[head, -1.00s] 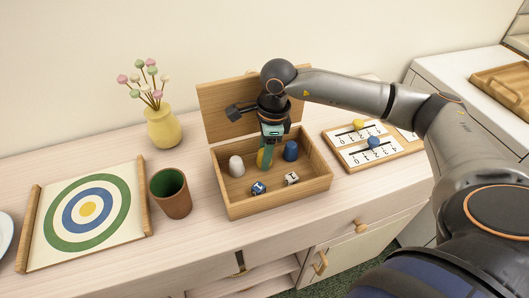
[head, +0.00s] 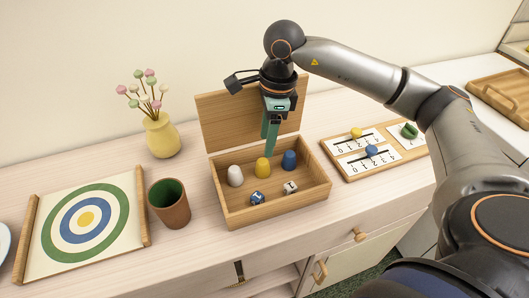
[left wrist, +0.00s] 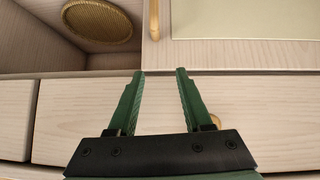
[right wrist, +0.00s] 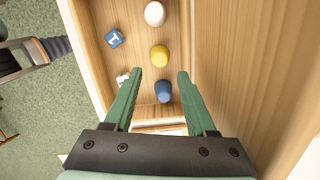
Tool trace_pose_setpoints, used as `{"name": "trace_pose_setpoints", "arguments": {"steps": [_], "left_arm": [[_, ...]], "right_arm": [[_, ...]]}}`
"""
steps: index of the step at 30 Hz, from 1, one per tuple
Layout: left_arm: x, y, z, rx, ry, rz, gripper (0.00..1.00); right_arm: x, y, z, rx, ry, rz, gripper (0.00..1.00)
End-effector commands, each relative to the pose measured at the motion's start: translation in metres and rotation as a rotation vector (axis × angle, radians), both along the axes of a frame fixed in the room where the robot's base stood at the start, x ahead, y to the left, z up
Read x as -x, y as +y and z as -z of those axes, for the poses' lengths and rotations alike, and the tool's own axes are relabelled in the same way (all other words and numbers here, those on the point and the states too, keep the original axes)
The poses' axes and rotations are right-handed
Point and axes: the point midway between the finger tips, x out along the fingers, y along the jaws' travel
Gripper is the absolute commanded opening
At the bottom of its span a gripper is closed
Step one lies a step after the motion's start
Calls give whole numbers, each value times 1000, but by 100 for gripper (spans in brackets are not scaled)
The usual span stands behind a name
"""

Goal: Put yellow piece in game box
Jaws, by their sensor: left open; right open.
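The yellow piece (head: 262,168) stands upright inside the open wooden game box (head: 247,215), between a white piece (head: 235,175) and a blue piece (head: 289,160). The yellow piece also shows in the right wrist view (right wrist: 159,56). My right gripper (head: 270,152) is open and empty above the box, apart from the pieces. In the right wrist view its fingers (right wrist: 158,74) are spread, with the blue piece showing between them. My left gripper (left wrist: 160,72) is open and empty in front of drawer fronts, seen only in the left wrist view.
Two dice, one blue (head: 257,198) and one white (head: 290,188), lie in the box. The raised lid (head: 225,118) stands behind. A cup (head: 170,204), target scroll (head: 50,232) and yellow vase (head: 162,135) are left; a score board (head: 348,175) is right.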

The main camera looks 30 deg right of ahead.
Motion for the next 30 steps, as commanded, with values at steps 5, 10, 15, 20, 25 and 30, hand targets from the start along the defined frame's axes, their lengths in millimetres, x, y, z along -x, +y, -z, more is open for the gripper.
{"name": "trace_pose_setpoints", "arguments": {"steps": [5, 10, 15, 20, 25, 30], "left_arm": [[0, 1, -1, 0, -1, -1, 50], [0, 1, -1, -1, -1, -2, 50], [0, 1, -1, -1, -1, -3, 50], [0, 1, -1, -1, -1, -3, 50], [0, 1, -1, -1, -1, -3, 50], [0, 1, -1, -1, -1, -3, 50]], "right_arm": [[1, -3, -26, 0, -1, 0, 56], [2, -4, -33, 0, 1, 0, 56], [2, -4, -34, 0, 1, 0, 56], [2, -4, -33, 0, 1, 0, 56], [2, -4, -33, 0, 1, 0, 56], [2, -4, -33, 0, 1, 0, 56]]}}
